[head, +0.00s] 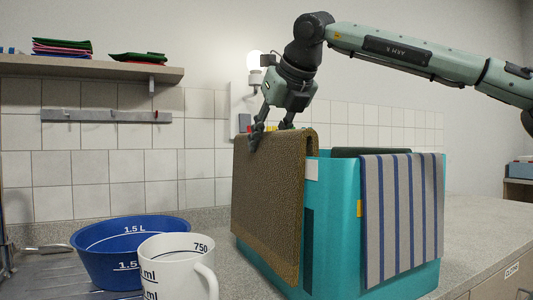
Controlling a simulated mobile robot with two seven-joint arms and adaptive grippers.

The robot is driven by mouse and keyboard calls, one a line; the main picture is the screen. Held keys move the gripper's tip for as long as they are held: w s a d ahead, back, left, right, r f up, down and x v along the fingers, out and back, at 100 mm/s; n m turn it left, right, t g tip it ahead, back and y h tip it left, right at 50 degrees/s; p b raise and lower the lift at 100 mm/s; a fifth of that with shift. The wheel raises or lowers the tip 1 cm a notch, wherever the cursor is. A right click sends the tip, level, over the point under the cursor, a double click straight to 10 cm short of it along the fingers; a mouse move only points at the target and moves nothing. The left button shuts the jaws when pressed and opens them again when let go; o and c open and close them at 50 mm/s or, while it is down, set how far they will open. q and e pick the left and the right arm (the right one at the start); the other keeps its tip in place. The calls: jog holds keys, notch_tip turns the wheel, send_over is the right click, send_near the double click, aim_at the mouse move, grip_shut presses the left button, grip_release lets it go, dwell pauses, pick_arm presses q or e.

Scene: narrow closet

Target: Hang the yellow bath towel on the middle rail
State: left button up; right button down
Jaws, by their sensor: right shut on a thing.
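A brown-ochre textured towel (268,200) hangs over the left side of a teal crate (335,225). It is the nearest thing to a yellow towel in view. My right gripper (266,133) points down at the towel's top edge and is shut on it. One finger lies on the towel's front face; the other is partly hidden behind the fold. My left gripper is not in view. I see no set of rails; a grey wall strip with small hooks (105,116) is at the left.
A striped towel (402,220) hangs over the crate's right side. A blue bowl (115,255) and a white measuring jug (178,265) stand at the front left. A shelf (90,67) holds folded cloths. The counter (480,225) right of the crate is clear.

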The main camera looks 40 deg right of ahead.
notch_tip(320, 180, up, 10)
jog(key=shift+r+p, duration=0.25)
jog(key=shift+p, duration=0.5)
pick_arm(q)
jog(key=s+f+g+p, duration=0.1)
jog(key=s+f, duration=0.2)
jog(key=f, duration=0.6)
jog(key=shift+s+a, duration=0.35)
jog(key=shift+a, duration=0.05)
pick_arm(e)
notch_tip(320, 180, up, 14)
jog(key=shift+r, duration=0.2)
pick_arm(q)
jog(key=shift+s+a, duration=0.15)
